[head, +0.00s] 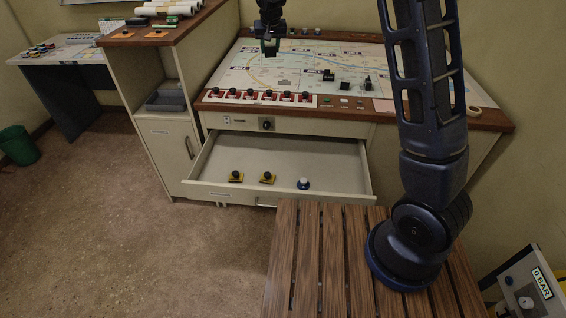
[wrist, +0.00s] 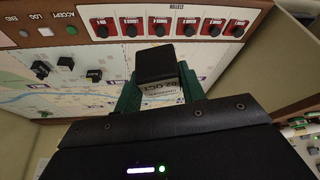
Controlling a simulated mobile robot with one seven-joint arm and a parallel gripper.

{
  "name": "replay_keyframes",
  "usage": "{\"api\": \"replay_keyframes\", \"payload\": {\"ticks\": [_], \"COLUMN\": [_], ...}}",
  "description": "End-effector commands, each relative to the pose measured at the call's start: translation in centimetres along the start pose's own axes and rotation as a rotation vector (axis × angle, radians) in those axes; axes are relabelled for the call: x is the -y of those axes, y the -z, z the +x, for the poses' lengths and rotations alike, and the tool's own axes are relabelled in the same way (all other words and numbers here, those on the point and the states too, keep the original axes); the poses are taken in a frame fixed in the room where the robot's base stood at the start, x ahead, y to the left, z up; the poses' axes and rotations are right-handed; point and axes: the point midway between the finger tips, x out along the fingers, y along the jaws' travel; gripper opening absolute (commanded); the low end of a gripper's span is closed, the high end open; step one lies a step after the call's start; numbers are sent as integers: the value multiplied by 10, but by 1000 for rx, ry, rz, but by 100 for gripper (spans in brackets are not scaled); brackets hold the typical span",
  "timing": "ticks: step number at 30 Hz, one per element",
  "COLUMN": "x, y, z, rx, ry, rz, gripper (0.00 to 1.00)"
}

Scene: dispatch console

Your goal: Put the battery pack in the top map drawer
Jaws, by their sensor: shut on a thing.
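The battery pack (wrist: 162,66), a dark block with a white printed label, is between the green fingers of my gripper (wrist: 160,95) in the wrist view. In the head view, my gripper (head: 270,48) hangs over the far part of the map console, and the pack is too small and dark to make out clearly. The map drawer (head: 285,150) beneath the console top is pulled open.
The sloped map console (head: 300,60) carries a row of red switches (head: 262,96) and several small black pieces (head: 344,86). A wooden cabinet (head: 165,130) stands left of the drawer. A slatted wooden surface (head: 310,260) lies close in front.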

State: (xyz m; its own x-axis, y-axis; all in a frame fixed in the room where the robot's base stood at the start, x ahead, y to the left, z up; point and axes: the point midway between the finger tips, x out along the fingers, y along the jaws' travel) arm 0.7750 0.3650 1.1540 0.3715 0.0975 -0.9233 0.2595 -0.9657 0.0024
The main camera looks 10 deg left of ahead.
Motion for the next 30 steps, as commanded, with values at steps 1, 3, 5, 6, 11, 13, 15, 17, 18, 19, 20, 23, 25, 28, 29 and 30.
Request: {"api": "replay_keyframes", "payload": {"ticks": [1, 3, 5, 6, 11, 13, 15, 17, 18, 19, 20, 23, 25, 28, 29, 30], "x": [8, 17, 24, 28, 43, 48, 47, 47, 47, 47, 47, 47, 47, 47, 47, 47], "y": [-11, -23, -33, -40, -63, -74, -79, -83, -86, -88, -90, -98, -104, -116, -119, -125], "z": [-4, -9, -12, -14, -22, -25, -13, -2, 5, 10, 15, 34, 50, 77, 86, 100], "rx": [0, 1, 1, 1, 1, 1, 4, 4, 4, 4, 3, 4, 4, 6, 6, 6], "ry": [8, 17, 24, 29, 46, 53, 51, 51, 50, 51, 51, 50, 50, 49, 49, 49], "rz": [-18, -40, -56, -66, -105, -120, -121, -120, -120, -120, -120, -121, -121, -120, -120, -120], "gripper": [13, 13, 13, 13, 13, 13, 13, 13, 13, 13, 13, 13, 13, 13, 13, 13]}}
